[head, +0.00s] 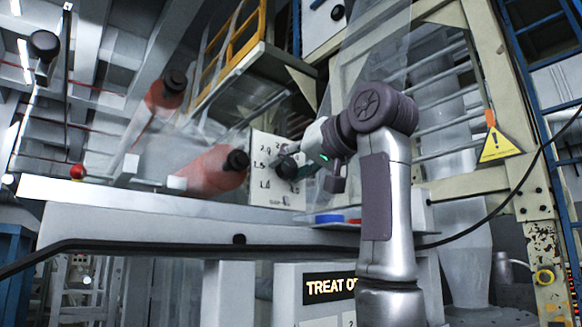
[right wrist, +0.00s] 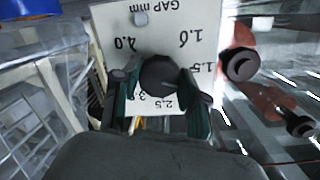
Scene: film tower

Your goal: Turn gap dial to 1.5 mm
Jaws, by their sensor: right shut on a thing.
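The gap dial panel (head: 262,190) is a white plate with black numbers around a dark round knob (head: 286,167). In the right wrist view the panel (right wrist: 190,22) appears upside down, with "GAP mm" at the top edge, and the knob (right wrist: 158,74) is in the middle. My right gripper (right wrist: 158,88) is shut on the knob, with one finger on each side of it. In the head view the right gripper (head: 300,162) reaches the panel from the right. I cannot tell which number the knob points to. My left gripper is not in view.
Red rollers (head: 212,172) with dark ends stand left of the panel. A pale beam (head: 130,207) and a dark rail run across below. A blue ring (head: 329,218) lies beside my right arm. A yellow warning sign (head: 497,146) hangs on the frame at the right.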

